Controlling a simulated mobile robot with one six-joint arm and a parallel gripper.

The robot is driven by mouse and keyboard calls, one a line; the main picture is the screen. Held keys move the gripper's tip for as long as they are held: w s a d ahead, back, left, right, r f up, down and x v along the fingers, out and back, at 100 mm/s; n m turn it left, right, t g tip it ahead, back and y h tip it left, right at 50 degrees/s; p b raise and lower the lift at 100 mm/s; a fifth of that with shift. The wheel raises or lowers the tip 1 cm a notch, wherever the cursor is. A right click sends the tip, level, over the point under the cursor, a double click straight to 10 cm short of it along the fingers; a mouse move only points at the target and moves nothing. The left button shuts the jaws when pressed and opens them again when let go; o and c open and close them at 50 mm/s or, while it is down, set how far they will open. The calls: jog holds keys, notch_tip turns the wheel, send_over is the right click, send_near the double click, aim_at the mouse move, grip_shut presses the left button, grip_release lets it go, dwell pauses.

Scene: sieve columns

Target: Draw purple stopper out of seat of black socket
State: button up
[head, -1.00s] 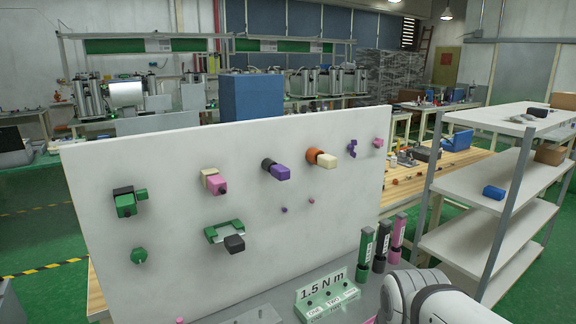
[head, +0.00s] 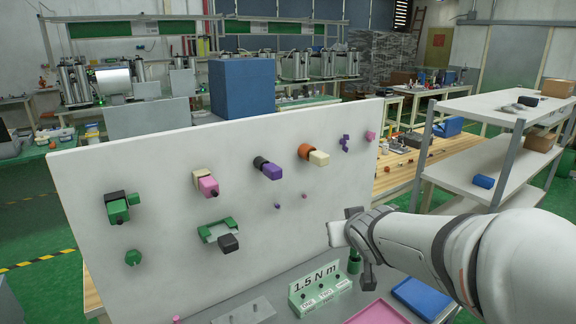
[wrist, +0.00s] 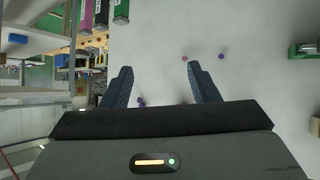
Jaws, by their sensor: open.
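The purple stopper (head: 272,172) sits in the black socket (head: 260,162), which sticks out from the upper middle of the white upright board (head: 160,270). The stopper points toward the front right. My gripper (head: 350,240) is in front of the board's lower right part, below and right of the stopper and well apart from it. In the wrist view my gripper's fingers (wrist: 160,86) are spread, with nothing held between them. I cannot make out the purple stopper or black socket in the wrist view.
Other fittings on the board include a pink block (head: 208,186), a cream block (head: 319,158) beside an orange base, and a green bracket with a dark block (head: 229,242). A "1.5 N m" stand (head: 318,288) is below. Grey shelves (head: 490,150) stand at right.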

jog(key=w+a+r+n+t+y+p, duration=0.2)
jog(key=w+a+r+y, duration=0.1)
jog(key=w+a+r, duration=0.25)
jog(key=n+y+p, duration=0.1)
jog(key=n+y, duration=0.2)
jog(key=y, duration=0.3)
send_near(272, 165)
jog(key=shift+w+a+f, duration=0.65)
jog(key=shift+w+f, duration=0.15)
jog(key=shift+w, duration=0.05)
jog(key=shift+w+a, duration=0.15)
jog(key=shift+a, duration=0.15)
jog(key=p+x, duration=0.1)
jog(key=x, duration=0.6)
jog(key=shift+w, duration=0.1)
jog(key=shift+r, duration=0.1)
jog(key=shift+c, duration=0.5)
jog(key=shift+d, duration=0.1)
grip_shut()
